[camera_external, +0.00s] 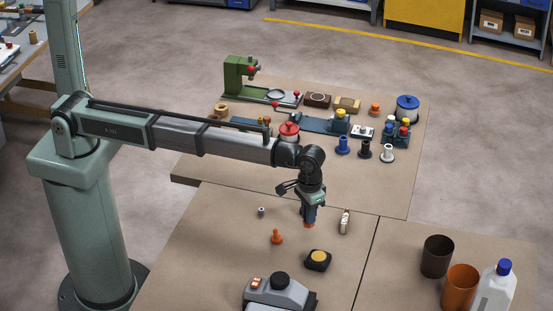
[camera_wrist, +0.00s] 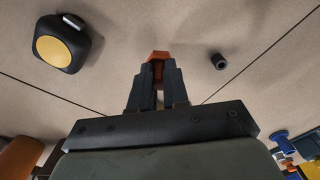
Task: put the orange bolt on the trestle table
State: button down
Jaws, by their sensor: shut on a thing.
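My gripper (camera_external: 309,222) points down over the near brown tabletop (camera_external: 215,245). It is shut on an orange bolt (camera_wrist: 158,56), whose wide head shows beyond the fingertips in the wrist view; the shank is mostly hidden between the fingers. In the external view the held bolt (camera_external: 309,226) shows only as an orange patch below the fingers. I cannot tell whether it touches the tabletop. A second orange bolt-like piece (camera_external: 277,237) stands upright on the tabletop, left of my gripper. Several brown tabletops adjoin; which one is the trestle table is unclear.
A black-and-yellow tape measure (camera_external: 318,260), a small grey nut (camera_external: 261,212) and a pale slim object (camera_external: 344,222) lie around my gripper. A grey machine (camera_external: 280,294) stands in front. Cups and a white bottle (camera_external: 494,289) are at right. The far tabletop (camera_external: 400,185) is crowded farther back.

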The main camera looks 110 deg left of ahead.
jog(key=shift+f, duration=1.6)
jog(key=shift+f, duration=0.15)
jog(key=c, duration=1.1)
grip_release()
notch_tip(320, 180, up, 12)
jog(key=shift+r, duration=0.15)
